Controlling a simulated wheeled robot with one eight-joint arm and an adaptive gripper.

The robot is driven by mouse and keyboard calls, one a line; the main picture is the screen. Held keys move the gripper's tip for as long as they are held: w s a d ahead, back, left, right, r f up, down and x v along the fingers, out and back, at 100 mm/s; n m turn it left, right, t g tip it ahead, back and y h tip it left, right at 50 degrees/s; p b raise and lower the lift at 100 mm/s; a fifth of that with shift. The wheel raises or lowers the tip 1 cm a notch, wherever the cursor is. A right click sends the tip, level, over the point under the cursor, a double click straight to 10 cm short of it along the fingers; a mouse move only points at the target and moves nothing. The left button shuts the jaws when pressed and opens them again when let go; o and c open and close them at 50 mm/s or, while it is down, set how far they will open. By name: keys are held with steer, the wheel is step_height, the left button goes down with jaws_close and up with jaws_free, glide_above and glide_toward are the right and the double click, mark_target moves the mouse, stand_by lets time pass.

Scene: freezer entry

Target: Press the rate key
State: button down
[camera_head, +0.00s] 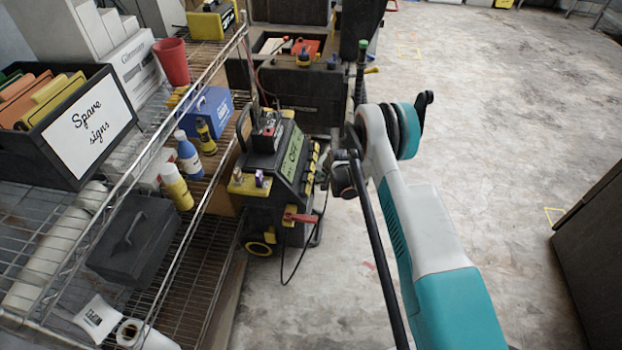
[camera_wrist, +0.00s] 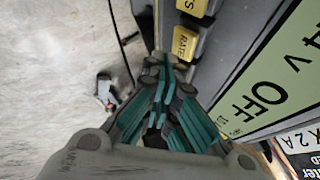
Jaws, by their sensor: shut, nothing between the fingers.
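The charger (camera_head: 280,185) is a dark wheeled unit with a green display and a column of yellow keys on its right side in the head view. The rate key (camera_wrist: 185,43) is yellow and reads "RATE" in the wrist view. My gripper (camera_wrist: 165,66) is shut and empty, its fingertips just below the rate key in the picture. Whether they touch the key, I cannot tell. In the head view my gripper (camera_head: 325,174) is small and partly hidden by my arm, close to the charger's key side. The display (camera_wrist: 268,85) shows "OFF".
Another yellow key (camera_wrist: 194,6) is above the rate key in the wrist view. A wire shelf (camera_head: 205,215) with bottles and a blue box stands left of the charger. A dark cable hangs at the charger's front. The concrete floor (camera_head: 480,130) to the right is clear.

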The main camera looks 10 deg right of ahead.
steer(key=d+r, duration=0.1)
steer(key=s+d, duration=0.1)
steer(key=d+r, duration=0.1)
steer(key=shift+s+d+r, duration=0.15)
steer(key=shift+d+r, duration=0.15)
steer(key=shift+d, duration=0.1)
steer(key=shift+r, duration=0.1)
stand_by(0.6)
steer(key=s+r+n, duration=0.1)
steer(key=s+r, duration=0.2)
steer(key=r, duration=1.2)
steer(key=s+r+n, duration=0.1)
steer(key=s+r, duration=0.2)
steer(key=r, duration=1.2)
steer(key=s+a+r+n+h, duration=0.1)
steer(key=s+r+n, duration=0.1)
steer(key=s+r, duration=1.05)
steer(key=s+r+n, duration=0.1)
steer(key=s+r, duration=0.1)
steer(key=s, duration=1.2)
steer(key=s+r+n, duration=0.2)
steer(key=s, duration=1.2)
steer(key=shift+s+a+r+t+h, duration=0.2)
steer(key=shift+s+a+t+h, duration=0.1)
steer(key=shift+s+h, duration=0.1)
